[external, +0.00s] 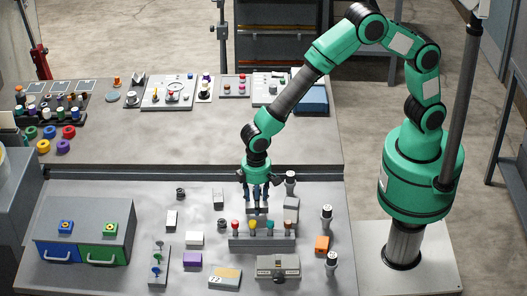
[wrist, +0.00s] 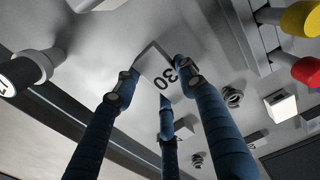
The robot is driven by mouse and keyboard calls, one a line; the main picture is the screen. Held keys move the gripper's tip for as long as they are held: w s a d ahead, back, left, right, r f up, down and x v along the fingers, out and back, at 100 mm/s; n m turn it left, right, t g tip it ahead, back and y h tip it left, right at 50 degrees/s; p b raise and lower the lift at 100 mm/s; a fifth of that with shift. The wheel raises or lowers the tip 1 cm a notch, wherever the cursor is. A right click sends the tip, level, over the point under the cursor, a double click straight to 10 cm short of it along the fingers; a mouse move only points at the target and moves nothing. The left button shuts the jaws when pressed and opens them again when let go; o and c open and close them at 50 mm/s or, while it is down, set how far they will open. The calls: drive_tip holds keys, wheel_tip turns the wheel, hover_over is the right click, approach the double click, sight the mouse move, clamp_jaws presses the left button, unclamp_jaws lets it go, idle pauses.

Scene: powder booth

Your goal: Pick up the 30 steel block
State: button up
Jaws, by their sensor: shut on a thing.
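In the external view my gripper (external: 257,196) points straight down over the front bench, just behind a rack of coloured knobs. There the block is largely hidden by the fingers. I cannot tell whether it still touches the bench.
A grey block (external: 291,203) and a dark-topped cylinder (external: 290,184) are close on the right. A box with blue and green drawers (external: 85,232) stands at the left.

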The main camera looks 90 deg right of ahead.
wheel_tip(320, 180, up, 8)
drive_tip(key=shift+f+p, duration=0.15)
drive_tip(key=shift+p, duration=0.5)
